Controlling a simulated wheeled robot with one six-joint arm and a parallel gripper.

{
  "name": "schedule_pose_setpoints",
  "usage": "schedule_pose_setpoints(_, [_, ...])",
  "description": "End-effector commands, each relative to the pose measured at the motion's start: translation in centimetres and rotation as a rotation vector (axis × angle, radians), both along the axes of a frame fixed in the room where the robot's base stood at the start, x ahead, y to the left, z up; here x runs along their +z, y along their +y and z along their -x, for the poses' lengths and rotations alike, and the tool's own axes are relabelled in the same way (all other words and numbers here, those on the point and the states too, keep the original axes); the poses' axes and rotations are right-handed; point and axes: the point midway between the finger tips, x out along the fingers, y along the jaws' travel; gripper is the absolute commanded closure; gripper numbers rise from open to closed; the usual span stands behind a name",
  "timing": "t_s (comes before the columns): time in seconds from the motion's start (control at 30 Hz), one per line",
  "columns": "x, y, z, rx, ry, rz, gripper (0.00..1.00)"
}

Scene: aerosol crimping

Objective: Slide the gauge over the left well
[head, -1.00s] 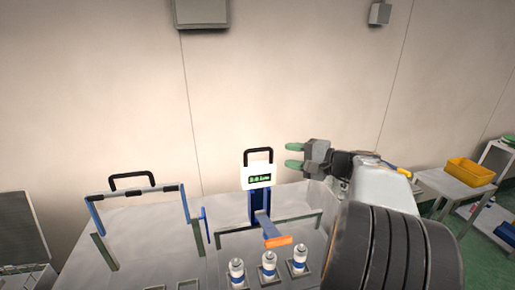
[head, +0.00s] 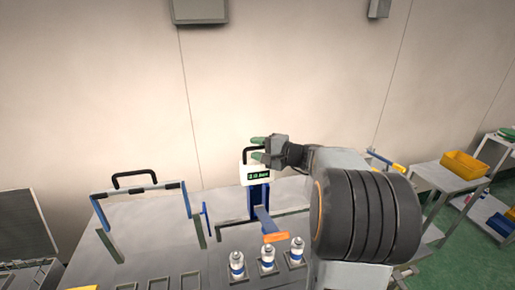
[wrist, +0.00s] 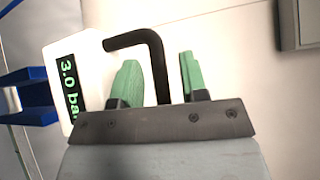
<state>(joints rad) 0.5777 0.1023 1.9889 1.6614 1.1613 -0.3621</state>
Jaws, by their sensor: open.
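The gauge (head: 257,174) is a white box with a green display, reading 3.0 bar in the wrist view (wrist: 68,80). It has a black handle on top (wrist: 152,50) and sits on a blue post (head: 258,203). A blue arm with an orange end (head: 275,237) reaches forward from the post. Three white-topped cans stand in a row of wells below; the left can (head: 237,263) hides most of the left well. My gripper (head: 258,149) is open at the gauge's handle. In the wrist view one bar of the handle lies between the green fingers (wrist: 158,75).
A blue and grey frame with a black handle (head: 140,190) stands to the left on the grey bench (head: 160,235). Several empty square recesses (head: 157,284) lie at the front. A yellow bin (head: 465,165) sits on a cart at the right.

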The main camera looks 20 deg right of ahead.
Motion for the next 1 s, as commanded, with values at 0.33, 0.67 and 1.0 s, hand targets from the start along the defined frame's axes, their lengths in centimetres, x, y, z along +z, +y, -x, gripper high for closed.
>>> schedule_pose_setpoints(0.33, [0.00,0.00,0.02,0.001,0.000,0.000,0.83])
schedule_pose_setpoints(0.67, [0.00,0.01,0.03,0.001,0.000,0.000,1.00])
schedule_pose_setpoints(1.0, [-0.50,0.00,-0.01,-0.024,-0.001,0.002,1.00])
